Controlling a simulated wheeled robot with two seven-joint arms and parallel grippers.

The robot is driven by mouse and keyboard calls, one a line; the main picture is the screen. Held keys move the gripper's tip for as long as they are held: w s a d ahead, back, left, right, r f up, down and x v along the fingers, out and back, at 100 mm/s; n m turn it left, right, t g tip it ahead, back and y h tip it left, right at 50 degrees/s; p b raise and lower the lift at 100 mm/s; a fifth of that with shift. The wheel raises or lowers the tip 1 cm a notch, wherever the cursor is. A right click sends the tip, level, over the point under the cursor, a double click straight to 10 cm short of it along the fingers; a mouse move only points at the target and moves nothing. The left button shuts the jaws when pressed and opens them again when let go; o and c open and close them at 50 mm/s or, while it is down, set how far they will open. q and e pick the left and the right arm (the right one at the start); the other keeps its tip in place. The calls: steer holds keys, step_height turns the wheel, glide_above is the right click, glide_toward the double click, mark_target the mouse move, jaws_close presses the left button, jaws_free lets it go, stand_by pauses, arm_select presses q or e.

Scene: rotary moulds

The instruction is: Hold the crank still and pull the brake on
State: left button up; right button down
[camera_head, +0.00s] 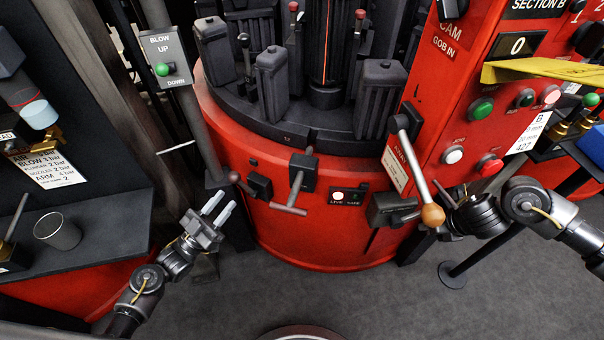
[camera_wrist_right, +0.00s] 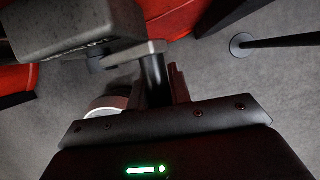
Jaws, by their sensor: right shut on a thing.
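A grey box with a short crank (camera_head: 404,217) sits on the front right of the red drum. My right gripper (camera_head: 440,200) is at this crank, partly hidden behind a wooden ball knob (camera_head: 433,215). In the right wrist view it is shut on the crank's black grip (camera_wrist_right: 155,78), beside the grey crank arm (camera_wrist_right: 135,51). My left gripper (camera_head: 218,208) is open and empty, pointing up, below a lever with a dark red knob (camera_head: 234,177) on a small black box (camera_head: 259,186). No label marks the brake; I cannot tell whether this lever is it.
A T-handle (camera_head: 290,208) hangs at the drum's front middle. A long metal lever (camera_head: 416,166) carries the wooden knob. A red control panel (camera_head: 468,110) stands at right. A cup (camera_head: 57,231) stands on the dark shelf (camera_head: 120,205) at left. The floor in front is clear.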

mark_target(240, 182)
arm_select(q)
steer(key=x, duration=0.7)
steer(key=shift+w+d+r, duration=0.15)
steer(key=shift+d, duration=0.05)
steer(key=shift+c, duration=0.2)
jaws_close()
